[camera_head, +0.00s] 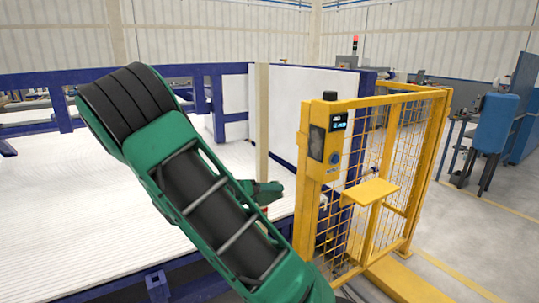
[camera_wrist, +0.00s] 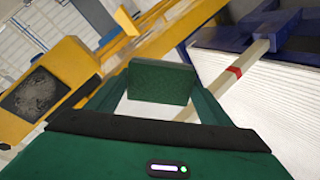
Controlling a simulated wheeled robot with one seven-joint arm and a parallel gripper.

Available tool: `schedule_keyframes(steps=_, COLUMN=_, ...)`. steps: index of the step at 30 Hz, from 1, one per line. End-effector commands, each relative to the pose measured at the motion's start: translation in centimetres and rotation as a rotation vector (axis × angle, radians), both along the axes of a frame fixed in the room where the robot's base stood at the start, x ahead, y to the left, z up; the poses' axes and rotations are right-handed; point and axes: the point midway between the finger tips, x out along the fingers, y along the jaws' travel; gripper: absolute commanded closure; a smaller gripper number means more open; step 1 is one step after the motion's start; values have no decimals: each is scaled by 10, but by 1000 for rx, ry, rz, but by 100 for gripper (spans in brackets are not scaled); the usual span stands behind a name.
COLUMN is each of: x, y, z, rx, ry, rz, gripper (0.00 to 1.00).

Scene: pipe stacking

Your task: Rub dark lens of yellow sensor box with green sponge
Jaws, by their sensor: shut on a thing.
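The yellow sensor box (camera_head: 326,139) sits at the top of a yellow post, right of centre in the head view. Its dark lens (camera_head: 317,143) is on the face turned to the left. In the wrist view the dark lens (camera_wrist: 34,95) is at the left, with greyish mottled marks on it. My gripper (camera_wrist: 162,88) is shut on the green sponge (camera_wrist: 161,74), which is held between its fingertips, apart from the lens. In the head view my gripper (camera_head: 264,191) is left of and below the box; the sponge cannot be made out there.
A yellow mesh fence (camera_head: 394,160) with a small yellow shelf (camera_head: 371,191) stands right of the box. A pale upright post (camera_head: 262,110) is close behind my gripper. A blue frame (camera_head: 213,110) borders the white ribbed surface (camera_head: 60,210) on the left.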

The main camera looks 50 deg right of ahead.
Motion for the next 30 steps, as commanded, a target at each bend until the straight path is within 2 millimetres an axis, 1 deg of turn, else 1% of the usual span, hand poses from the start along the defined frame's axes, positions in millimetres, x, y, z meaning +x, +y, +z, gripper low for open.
schedule_keyframes(steps=1, x=-3, y=-2, z=24, rx=-66, ry=2, rz=-32, gripper=44)
schedule_keyframes(steps=2, x=-7, y=-4, z=38, rx=-104, ry=5, rz=-55, gripper=44)
schedule_keyframes(steps=3, x=-11, y=-5, z=57, rx=-149, ry=9, rz=-81, gripper=44)
schedule_keyframes(steps=6, x=-24, y=-5, z=100, rx=-240, ry=23, rz=-133, gripper=44)
schedule_keyframes(steps=9, x=-35, y=-3, z=133, rx=-301, ry=35, rz=-165, gripper=44)
schedule_keyframes(steps=12, x=-43, y=1, z=155, rx=-339, ry=46, rz=-185, gripper=44)
schedule_keyframes(steps=15, x=-48, y=3, z=168, rx=-359, ry=51, rz=-194, gripper=44)
schedule_keyframes(steps=20, x=-51, y=-1, z=173, rx=-367, ry=55, rz=-198, gripper=44)
schedule_keyframes(steps=30, x=-59, y=-31, z=172, rx=-366, ry=56, rz=-198, gripper=44)
